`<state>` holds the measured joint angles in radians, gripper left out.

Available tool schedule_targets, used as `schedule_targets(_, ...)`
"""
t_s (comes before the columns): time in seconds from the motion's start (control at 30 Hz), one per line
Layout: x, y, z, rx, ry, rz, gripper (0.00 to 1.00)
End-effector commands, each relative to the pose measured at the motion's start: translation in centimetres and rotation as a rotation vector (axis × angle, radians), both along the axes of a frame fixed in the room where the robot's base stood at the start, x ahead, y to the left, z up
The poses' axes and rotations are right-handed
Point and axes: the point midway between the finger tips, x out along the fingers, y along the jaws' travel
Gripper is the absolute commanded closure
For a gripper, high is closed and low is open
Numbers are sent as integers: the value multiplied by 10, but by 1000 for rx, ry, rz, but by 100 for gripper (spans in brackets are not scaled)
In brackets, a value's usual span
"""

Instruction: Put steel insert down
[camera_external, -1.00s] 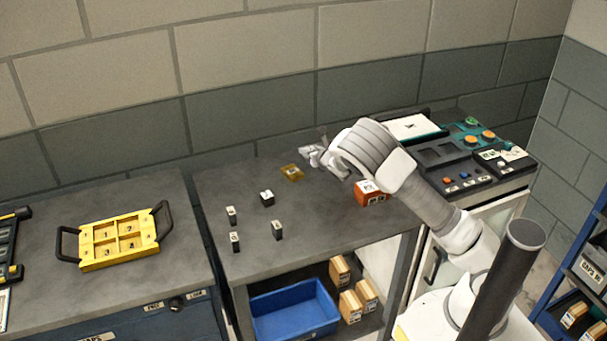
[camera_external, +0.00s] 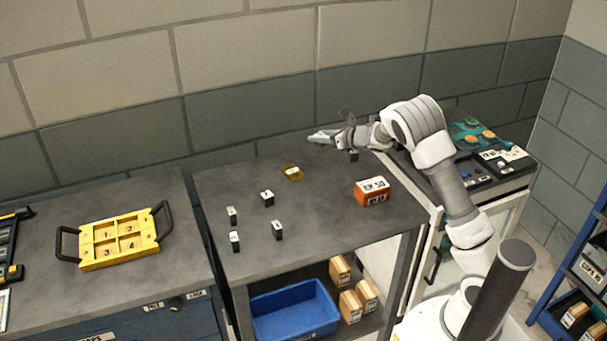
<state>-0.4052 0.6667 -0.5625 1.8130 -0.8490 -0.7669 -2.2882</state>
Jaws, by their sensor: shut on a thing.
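My gripper (camera_external: 324,137) is above the back of the middle bench, pointing left, beyond the yellow block. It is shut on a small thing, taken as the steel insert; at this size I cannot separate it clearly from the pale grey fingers. A small dark block (camera_external: 353,157) shows just below my wrist; whether it touches the bench is unclear. A small yellow block (camera_external: 292,173) lies on the bench, left of and nearer than my gripper. Several small dark blocks with white tops, one of them here (camera_external: 267,198), stand on the left part of the bench.
An orange labelled box (camera_external: 372,191) stands at the bench's right. A yellow tray with numbered compartments (camera_external: 119,265) lies on the left bench. A control panel (camera_external: 482,165) is at right. A blue bin (camera_external: 293,311) sits below. The bench centre (camera_external: 318,215) is clear.

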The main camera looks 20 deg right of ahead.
Motion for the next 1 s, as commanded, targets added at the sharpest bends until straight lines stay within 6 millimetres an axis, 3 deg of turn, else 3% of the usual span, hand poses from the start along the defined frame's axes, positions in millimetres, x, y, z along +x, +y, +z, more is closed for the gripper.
schedule_targets(0.4,-4,-18,11,-1,-5,298,100)
schedule_targets(0.67,-9,-23,14,-1,-2,368,100)
schedule_targets(0.77,-6,-10,6,-1,1,374,100)
schedule_targets(1.0,11,42,-27,-2,1,376,100)
